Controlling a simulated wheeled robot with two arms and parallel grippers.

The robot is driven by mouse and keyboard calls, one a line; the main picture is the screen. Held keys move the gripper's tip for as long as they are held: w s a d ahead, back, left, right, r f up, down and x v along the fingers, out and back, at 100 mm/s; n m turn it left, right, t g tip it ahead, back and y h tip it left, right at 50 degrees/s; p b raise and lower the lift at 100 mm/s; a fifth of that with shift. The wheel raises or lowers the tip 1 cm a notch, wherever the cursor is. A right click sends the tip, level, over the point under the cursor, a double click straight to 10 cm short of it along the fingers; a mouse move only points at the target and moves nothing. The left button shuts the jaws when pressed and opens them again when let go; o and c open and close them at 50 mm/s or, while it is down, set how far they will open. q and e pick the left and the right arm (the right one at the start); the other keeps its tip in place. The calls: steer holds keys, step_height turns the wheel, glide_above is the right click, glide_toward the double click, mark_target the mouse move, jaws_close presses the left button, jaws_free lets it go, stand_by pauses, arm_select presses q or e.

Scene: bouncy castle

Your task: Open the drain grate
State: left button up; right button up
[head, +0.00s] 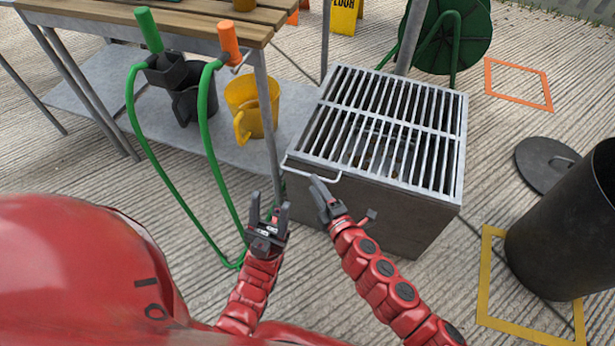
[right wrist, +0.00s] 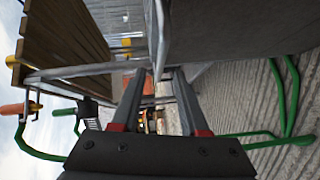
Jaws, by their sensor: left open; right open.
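The drain grate (head: 395,125), a silver frame of parallel bars, lies flat on top of a grey metal box (head: 385,205). Its front left edge carries a thin metal handle (head: 312,169). My right gripper (head: 322,192) is open, with its fingertips close to the handle in the head view. I cannot tell whether they touch it. In the right wrist view the open fingers (right wrist: 157,88) point towards a metal edge beside the box. My left gripper (head: 269,208) is open and empty, left of the right one and in front of the box.
A wooden-topped bench (head: 190,20) stands at the left, with a yellow jug (head: 245,105) on its lower shelf and green hoses hanging beside it. A hose reel (head: 455,35) stands behind the box. A black bin (head: 565,235) and round lid (head: 547,165) are at the right.

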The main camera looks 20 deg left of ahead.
mark_target(308, 174)
steer(key=b+x, duration=0.1)
steer(key=x, duration=0.4)
steer(key=shift+w+a, duration=0.2)
steer(key=shift+w, duration=0.05)
jaws_close()
steer(key=shift+f, duration=0.1)
stand_by(1.1)
